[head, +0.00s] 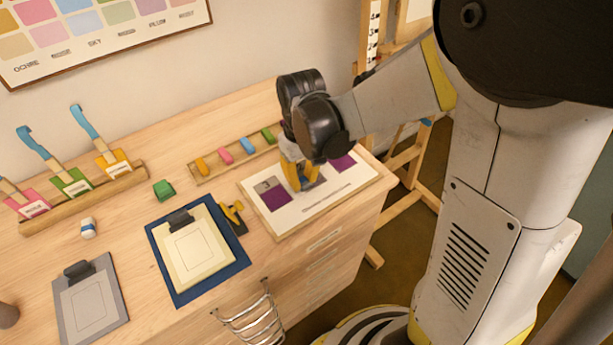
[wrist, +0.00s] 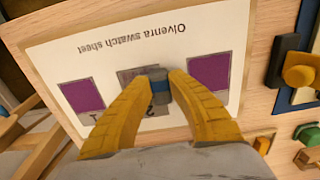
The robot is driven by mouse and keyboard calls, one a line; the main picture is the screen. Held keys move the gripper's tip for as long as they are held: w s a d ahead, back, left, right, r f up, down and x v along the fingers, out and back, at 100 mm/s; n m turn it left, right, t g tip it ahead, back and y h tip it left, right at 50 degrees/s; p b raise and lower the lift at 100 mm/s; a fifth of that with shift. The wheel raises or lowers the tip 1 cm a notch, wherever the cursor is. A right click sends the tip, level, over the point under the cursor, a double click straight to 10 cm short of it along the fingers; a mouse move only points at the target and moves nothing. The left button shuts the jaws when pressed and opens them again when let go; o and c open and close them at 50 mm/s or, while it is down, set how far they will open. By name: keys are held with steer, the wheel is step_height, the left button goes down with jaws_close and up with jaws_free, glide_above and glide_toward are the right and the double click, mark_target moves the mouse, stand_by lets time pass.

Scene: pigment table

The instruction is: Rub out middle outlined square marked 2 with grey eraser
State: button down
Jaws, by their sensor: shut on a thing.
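The white swatch sheet (head: 322,203) lies near the table's right edge, and it shows upside down in the wrist view (wrist: 60,55). Its two outer squares, purple (wrist: 81,95) and purple (wrist: 209,72), are filled. The middle square (wrist: 126,75), marked 2, looks grey-brown where it shows and is partly hidden by my fingers. My gripper (wrist: 158,90), also in the head view (head: 300,180), is shut on the grey eraser (wrist: 158,78), which has a blue band. The eraser is over the middle square; whether it touches the paper is hard to tell.
A rail with coloured sticks (head: 237,157) lies behind the sheet. A blue board with a cream pad (head: 195,250) lies to its left. A white-and-blue eraser (head: 88,228) and a green block (head: 164,190) stand farther left. An easel (head: 400,160) stands beyond the table's right end.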

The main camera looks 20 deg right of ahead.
mark_target(321, 175)
steer(key=shift+d, duration=0.1)
steer(key=shift+w+d+f, duration=0.1)
steer(key=shift+w+d, duration=0.2)
steer(key=shift+d, duration=0.6)
steer(key=shift+w+d+r, duration=0.1)
steer(key=shift+w+d, duration=0.2)
steer(key=shift+d, duration=0.55)
steer(key=shift+w+d+f, duration=0.1)
steer(key=shift+w+d, duration=0.2)
steer(key=shift+d, duration=0.6)
steer(key=shift+s+a, duration=0.25)
steer(key=shift+a, duration=0.45)
steer(key=shift+s+a, duration=0.2)
steer(key=shift+a, duration=0.5)
steer(key=shift+s+a, duration=0.25)
steer(key=shift+a, duration=0.4)
steer(key=shift+s+a, duration=0.2)
steer(key=shift+a, duration=0.45)
step_height(321, 175, up, 7)
steer(key=p, duration=0.5)
